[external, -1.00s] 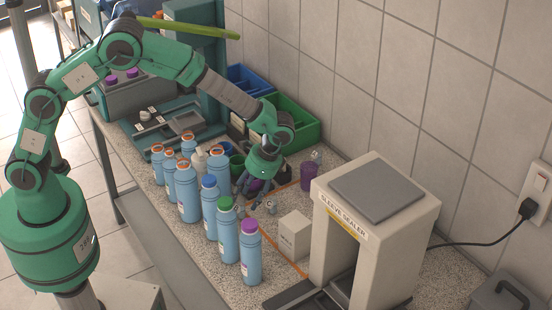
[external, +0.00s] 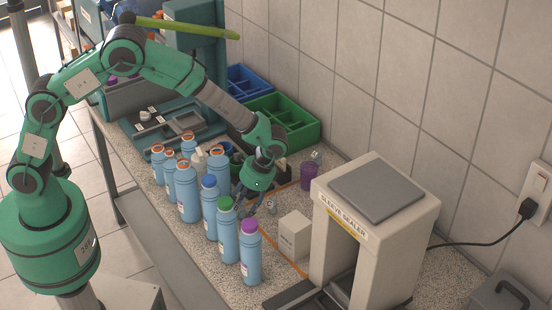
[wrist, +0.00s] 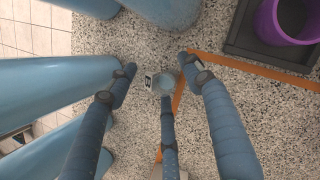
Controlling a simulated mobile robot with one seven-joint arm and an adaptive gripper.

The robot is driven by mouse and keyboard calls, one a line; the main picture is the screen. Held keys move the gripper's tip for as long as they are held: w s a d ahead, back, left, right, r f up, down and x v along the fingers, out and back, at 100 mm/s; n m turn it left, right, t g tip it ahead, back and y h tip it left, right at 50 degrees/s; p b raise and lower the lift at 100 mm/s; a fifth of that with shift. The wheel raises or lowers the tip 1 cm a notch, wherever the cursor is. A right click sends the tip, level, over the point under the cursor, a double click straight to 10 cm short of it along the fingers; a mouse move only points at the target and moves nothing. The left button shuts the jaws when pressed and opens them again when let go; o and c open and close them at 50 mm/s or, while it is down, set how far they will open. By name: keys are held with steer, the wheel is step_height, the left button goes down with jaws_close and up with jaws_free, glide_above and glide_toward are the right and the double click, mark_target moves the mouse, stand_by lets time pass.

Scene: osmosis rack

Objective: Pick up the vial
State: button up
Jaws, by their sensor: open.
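The vial (wrist: 165,82) is a small clear vessel seen from above in the wrist view, with a small dark-and-white label at its left. It stands on the speckled bench beside an orange line. My gripper (wrist: 157,75) has three blue-grey fingers, spread apart around the vial in that picture. I cannot tell whether any finger touches it. In the external view the vial (external: 271,207) shows small and pale just right of my gripper (external: 256,208), which points down at the bench. My gripper holds nothing.
Several blue bottles (external: 227,232) stand close at the left of my gripper. A purple cup (external: 309,176) is to the right, and a white box (external: 294,234) and sleeve sealer (external: 419,216) stand toward the front. Green bins (external: 300,121) are behind.

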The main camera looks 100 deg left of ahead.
mark_target(241, 205)
steer(key=shift+c, duration=0.2)
steer(key=c, duration=1.1)
steer(key=shift+o, duration=0.2)
steer(key=shift+r, duration=0.15)
step_height(241, 205, up, 10)
steer(key=shift+f+p, duration=0.15)
steer(key=shift+p, duration=0.9)
